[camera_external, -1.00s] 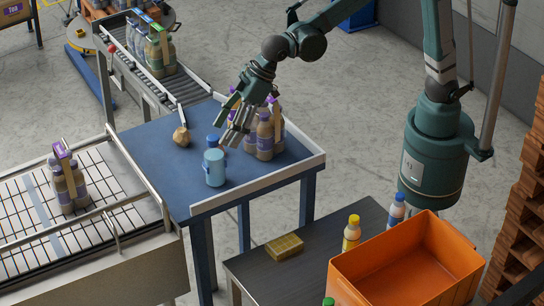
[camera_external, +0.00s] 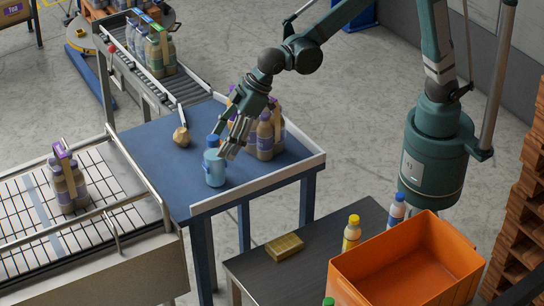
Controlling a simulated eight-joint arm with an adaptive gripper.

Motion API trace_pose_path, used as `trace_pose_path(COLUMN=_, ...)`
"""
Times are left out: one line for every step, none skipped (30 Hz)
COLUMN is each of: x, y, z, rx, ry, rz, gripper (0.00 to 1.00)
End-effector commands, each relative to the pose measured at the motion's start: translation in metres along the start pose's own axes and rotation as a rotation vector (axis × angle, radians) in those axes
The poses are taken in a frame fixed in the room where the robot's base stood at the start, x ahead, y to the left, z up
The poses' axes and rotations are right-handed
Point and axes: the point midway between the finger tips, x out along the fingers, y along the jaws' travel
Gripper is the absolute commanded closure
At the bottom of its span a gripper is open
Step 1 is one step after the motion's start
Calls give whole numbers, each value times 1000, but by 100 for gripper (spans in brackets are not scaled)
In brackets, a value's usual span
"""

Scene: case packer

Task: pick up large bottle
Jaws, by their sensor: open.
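A large light-blue bottle (camera_external: 214,171) with a dark-blue cap stands upright on the blue table (camera_external: 172,185), near its front edge. My gripper (camera_external: 226,151) is open, pointing down, close to the right of the bottle's upper part. From this view I cannot tell whether a finger touches the bottle. A pack of brown bottles (camera_external: 265,138) with purple tops stands just behind and to the right of my gripper, partly hidden by it.
A tan faceted lump (camera_external: 182,136) lies left on the table. A pale raised rim (camera_external: 265,182) runs along the table's front. Bottle packs stand on the left conveyor (camera_external: 20,215) and back conveyor (camera_external: 165,93). An orange crate (camera_external: 440,270) stands at front right.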

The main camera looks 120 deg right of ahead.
Motion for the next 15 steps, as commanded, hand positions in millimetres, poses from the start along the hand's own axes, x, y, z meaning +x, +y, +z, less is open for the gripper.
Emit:
trace_pose_path(x=2, y=0, z=0, rx=0, ry=0, rz=0, gripper=42)
trace_pose_path(x=2, y=0, z=0, rx=0, ry=0, rz=0, gripper=42)
trace_pose_path(x=3, y=0, z=0, rx=0, ry=0, rz=0, gripper=42)
trace_pose_path(x=3, y=0, z=0, rx=0, ry=0, rz=0, gripper=42)
trace_pose_path(x=3, y=0, z=0, rx=0, ry=0, rz=0, gripper=42)
trace_pose_path(x=3, y=0, z=0, rx=0, ry=0, rz=0, gripper=42)
trace_pose_path(x=3, y=0, z=0, rx=0, ry=0, rz=0, gripper=42)
trace_pose_path(x=3, y=0, z=0, rx=0, ry=0, rz=0, gripper=42)
trace_pose_path(x=3, y=0, z=0, rx=0, ry=0, rz=0, gripper=42)
trace_pose_path(x=3, y=0, z=0, rx=0, ry=0, rz=0, gripper=42)
trace_pose_path(x=3, y=0, z=0, rx=0, ry=0, rz=0, gripper=42)
trace_pose_path(x=3, y=0, z=0, rx=0, ry=0, rz=0, gripper=42)
trace_pose_path(x=4, y=0, z=0, rx=0, ry=0, rz=0, gripper=42)
trace_pose_path(x=4, y=0, z=0, rx=0, ry=0, rz=0, gripper=42)
trace_pose_path(x=5, y=0, z=0, rx=0, ry=0, rz=0, gripper=42)
